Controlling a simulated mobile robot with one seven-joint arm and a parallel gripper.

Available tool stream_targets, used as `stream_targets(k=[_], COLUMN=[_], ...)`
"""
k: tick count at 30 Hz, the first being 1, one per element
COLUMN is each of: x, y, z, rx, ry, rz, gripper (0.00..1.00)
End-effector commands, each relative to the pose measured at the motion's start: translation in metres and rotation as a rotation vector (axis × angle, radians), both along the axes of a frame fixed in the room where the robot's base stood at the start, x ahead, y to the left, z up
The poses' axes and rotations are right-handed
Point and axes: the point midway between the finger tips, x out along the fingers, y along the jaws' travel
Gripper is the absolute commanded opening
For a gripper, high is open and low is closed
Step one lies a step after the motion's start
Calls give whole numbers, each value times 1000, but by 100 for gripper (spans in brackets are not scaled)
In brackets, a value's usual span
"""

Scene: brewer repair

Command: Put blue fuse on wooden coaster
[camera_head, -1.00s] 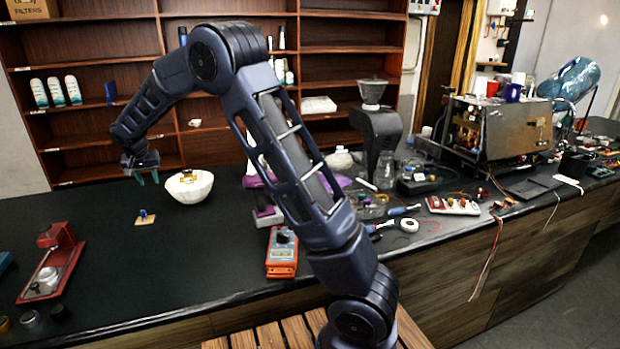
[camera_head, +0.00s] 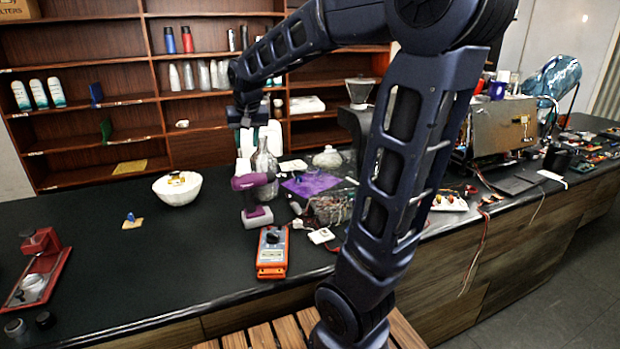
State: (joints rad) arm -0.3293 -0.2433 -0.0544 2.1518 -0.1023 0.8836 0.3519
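A small blue piece, which looks like the blue fuse (camera_head: 130,216), stands on a small tan square that looks like the wooden coaster (camera_head: 137,225) on the black counter at the left. My gripper (camera_head: 247,122) is up and to the right of them, well away from both, above the back of the counter in front of the shelves. Its fingers are small and dark here, so their opening and any held thing cannot be made out.
A white bowl (camera_head: 170,191) with small things in it stands behind the coaster. A purple drill (camera_head: 254,183), a glass bottle (camera_head: 264,166) and an orange multimeter (camera_head: 272,262) are at the middle. A red stand (camera_head: 44,262) is front left. Counter around the coaster is clear.

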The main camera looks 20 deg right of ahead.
Motion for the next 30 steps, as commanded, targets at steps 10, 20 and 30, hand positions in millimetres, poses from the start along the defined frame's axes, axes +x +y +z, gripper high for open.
stream_targets(k=[10, 20, 30], x=[-109, -196, -218], y=[-72, -104, -109], z=[-6, -34, -46], rx=[-10, -32, -41], ry=[-23, -41, -45], rz=[4, 14, 20], gripper=[35, 35, 35])
